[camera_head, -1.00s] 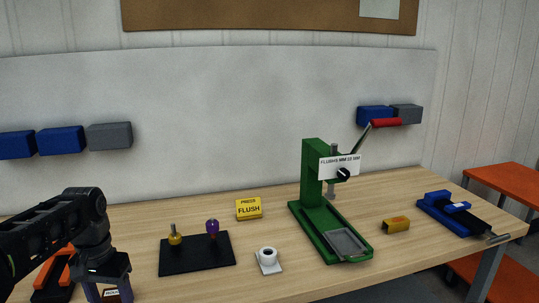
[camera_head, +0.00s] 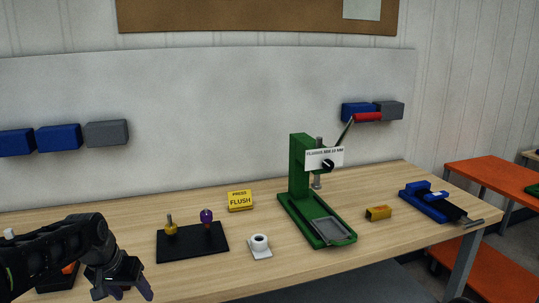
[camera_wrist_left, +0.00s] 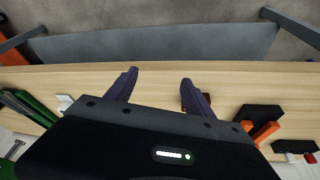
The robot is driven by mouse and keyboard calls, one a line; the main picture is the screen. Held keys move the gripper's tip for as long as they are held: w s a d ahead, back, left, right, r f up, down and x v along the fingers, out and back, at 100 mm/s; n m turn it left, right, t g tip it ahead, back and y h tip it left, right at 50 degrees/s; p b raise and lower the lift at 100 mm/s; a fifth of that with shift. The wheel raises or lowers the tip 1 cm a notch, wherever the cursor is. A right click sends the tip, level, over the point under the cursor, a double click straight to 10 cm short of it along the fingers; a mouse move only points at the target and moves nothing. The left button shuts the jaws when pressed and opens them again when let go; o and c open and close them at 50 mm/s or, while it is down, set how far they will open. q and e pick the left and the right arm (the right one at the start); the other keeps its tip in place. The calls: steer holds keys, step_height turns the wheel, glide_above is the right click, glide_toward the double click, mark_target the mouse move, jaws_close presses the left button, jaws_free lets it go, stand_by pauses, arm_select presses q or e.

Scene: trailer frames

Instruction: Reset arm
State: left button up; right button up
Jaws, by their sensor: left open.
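My left gripper (camera_head: 131,290) is at the lower left of the head view, over the front part of the wooden table (camera_head: 350,268). Its two dark purple fingers are apart with nothing between them. In the left wrist view the same open fingers (camera_wrist_left: 158,92) point toward the table's edge, with bare wood between them. My right gripper is in neither view.
A black mat (camera_head: 192,256) with yellow-handled and purple-handled tools, a white roll-like item (camera_head: 260,244), a yellow FLUSH sign (camera_head: 240,201), a green press (camera_head: 297,180), a yellow block (camera_head: 378,213) and a blue vise (camera_head: 425,197) stand on the table. An orange-and-black item (camera_head: 66,274) lies near my left arm.

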arm_select(q)
steer(key=s+d+f+t+h, duration=0.1)
steer(key=d+f, duration=0.7)
steer(key=f, duration=0.3)
steer(key=s+d+f+h, duration=0.1)
steer(key=s+d+f, duration=0.1)
steer(key=d+f, duration=0.7)
steer(key=s+d+f+g, duration=0.1)
steer(key=s+d+f, duration=0.2)
steer(key=s+f, duration=0.2)
steer(key=s+d+f+n+g+h, duration=0.1)
steer(key=s+d+f, duration=0.2)
steer(key=s, duration=0.9)
steer(key=s+d+f+g, duration=0.2)
steer(key=s+d+f, duration=0.1)
steer(key=s+f, duration=0.5)
steer(key=shift+s+d+f+h, duration=0.25)
steer(key=shift+s+d+h, duration=0.15)
steer(key=shift+s, duration=0.1)
